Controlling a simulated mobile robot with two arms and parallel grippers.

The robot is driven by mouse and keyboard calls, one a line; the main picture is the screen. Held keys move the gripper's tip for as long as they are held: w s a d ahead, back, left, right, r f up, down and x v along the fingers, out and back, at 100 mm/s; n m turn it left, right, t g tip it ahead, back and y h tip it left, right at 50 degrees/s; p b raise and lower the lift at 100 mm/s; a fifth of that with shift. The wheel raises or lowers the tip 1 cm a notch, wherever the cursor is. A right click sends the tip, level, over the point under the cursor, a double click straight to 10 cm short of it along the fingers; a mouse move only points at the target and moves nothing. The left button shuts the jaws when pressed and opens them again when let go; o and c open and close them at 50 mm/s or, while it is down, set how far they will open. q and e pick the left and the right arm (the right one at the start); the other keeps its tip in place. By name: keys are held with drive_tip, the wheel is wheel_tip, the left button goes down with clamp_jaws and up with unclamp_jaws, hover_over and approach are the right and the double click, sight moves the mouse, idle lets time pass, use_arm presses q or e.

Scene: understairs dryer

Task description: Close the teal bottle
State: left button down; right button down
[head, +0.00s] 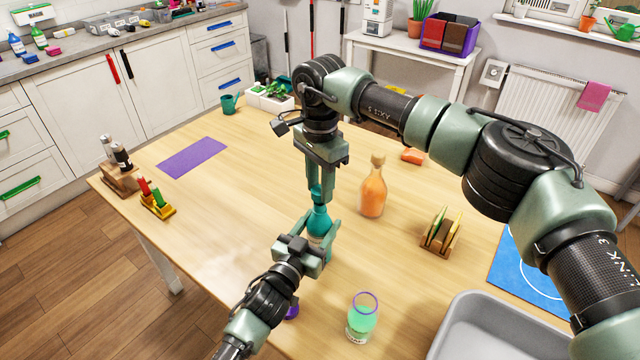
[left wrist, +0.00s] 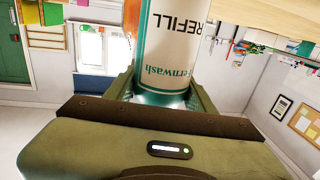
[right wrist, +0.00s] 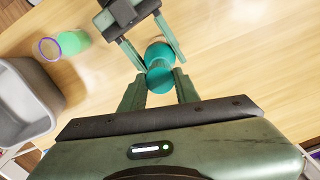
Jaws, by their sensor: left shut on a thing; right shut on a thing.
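The teal bottle (head: 319,222) stands on the wooden table, held around its body by my left gripper (head: 318,246). In the left wrist view its white label (left wrist: 175,45) reads "REFILL" and fills the space between the fingers. My right gripper (head: 317,195) points straight down above the bottle, shut on a teal cap (right wrist: 160,79) at the bottle's top. In the right wrist view the bottle's shoulder (right wrist: 157,50) shows just beyond the cap. Whether the cap is seated on the neck is hidden by the fingers.
An orange corked bottle (head: 373,190) stands right of the teal bottle. A glass of green liquid (head: 362,318) stands in front, beside a grey tub (head: 462,330). A wooden rack (head: 440,235) is at right. A purple thing (head: 292,312) is partly hidden by my left arm.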

drive_tip(key=shift+f, duration=0.9)
drive_tip(key=shift+f, duration=0.55)
